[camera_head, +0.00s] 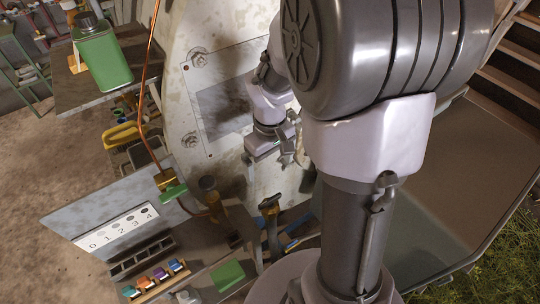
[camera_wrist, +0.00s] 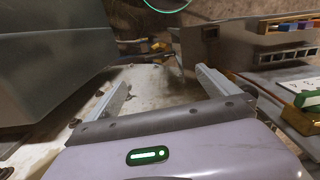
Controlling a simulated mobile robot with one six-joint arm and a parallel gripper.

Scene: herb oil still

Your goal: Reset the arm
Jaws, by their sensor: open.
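My gripper (camera_head: 276,164) hangs in front of the large pale, worn panel near the middle of the head view, partly behind my own arm. In the wrist view my gripper (camera_wrist: 162,88) shows its two grey fingers spread wide apart. Nothing sits between the fingers; only the pale, stained surface shows beyond them. A green light bar glows on the gripper's housing. The arm is bent, and its large grey joint and pale links fill the right middle of the head view.
A green can (camera_head: 103,55) stands on a dark shelf at upper left. A copper pipe (camera_head: 149,75) runs down to a fitting with a green handle (camera_head: 174,192). A numbered shade card (camera_head: 117,227), a rack of small coloured vials (camera_head: 157,279) and a green block (camera_head: 228,274) are at lower left.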

